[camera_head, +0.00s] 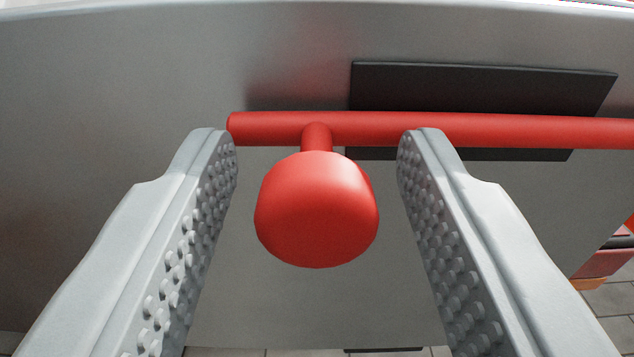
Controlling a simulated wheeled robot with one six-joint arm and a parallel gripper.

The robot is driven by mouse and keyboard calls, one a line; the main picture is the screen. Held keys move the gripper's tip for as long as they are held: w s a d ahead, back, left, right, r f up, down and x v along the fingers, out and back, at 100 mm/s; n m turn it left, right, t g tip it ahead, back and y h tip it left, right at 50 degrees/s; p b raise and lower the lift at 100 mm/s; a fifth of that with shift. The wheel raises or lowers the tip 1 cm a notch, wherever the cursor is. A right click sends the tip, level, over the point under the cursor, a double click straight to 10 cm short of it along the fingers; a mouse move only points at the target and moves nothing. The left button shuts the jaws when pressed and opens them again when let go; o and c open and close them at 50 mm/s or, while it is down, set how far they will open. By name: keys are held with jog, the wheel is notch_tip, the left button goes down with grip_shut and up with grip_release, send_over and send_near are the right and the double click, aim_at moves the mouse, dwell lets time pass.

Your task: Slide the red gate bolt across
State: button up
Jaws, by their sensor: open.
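The red gate bolt (480,129) is a round bar lying level across a grey metal panel. Its left end shows near the left fingertip and it runs out of view at the right. A short stem near the left end carries a round red knob (316,212) that points toward the camera. My gripper (317,145) is open, with one studded finger on each side of the knob. Clear gaps show between the knob and both fingers. The fingertips reach close to the bar; I cannot tell whether they touch it.
The grey panel (120,80) fills most of the view. A dark plate (480,88) sits behind the bar to the right. Red and orange things (605,262) show at the right edge, above a tiled floor (612,300). The panel left of the bar's end is bare.

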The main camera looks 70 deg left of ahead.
jog(key=v, duration=1.7)
jog(key=shift+d, duration=0.2)
jog(key=s+a+r+m+h, duration=0.3)
jog(key=s+a+r+h, duration=0.25)
jog(key=s+r, duration=0.35)
jog(key=s+a+r+m+h, duration=0.3)
jog(key=s+a+r+h, duration=0.2)
jog(key=s+a+r, duration=0.45)
jog(key=s+r+m+t+h, duration=0.3)
jog(key=s+r+t, duration=0.3)
jog(key=s+r, duration=0.6)
jog(key=s+a+r+m+t+h, duration=0.1)
jog(key=s+r+m+t+h, duration=0.2)
jog(key=s+r, duration=1)
jog(key=shift+s+r+m+t+h, duration=0.15)
jog(key=shift+s+m+t+h, duration=0.2)
jog(key=shift+s+m+t, duration=1.2)
jog(key=shift+s+n, duration=0.15)
jog(key=shift+n, duration=0.2)
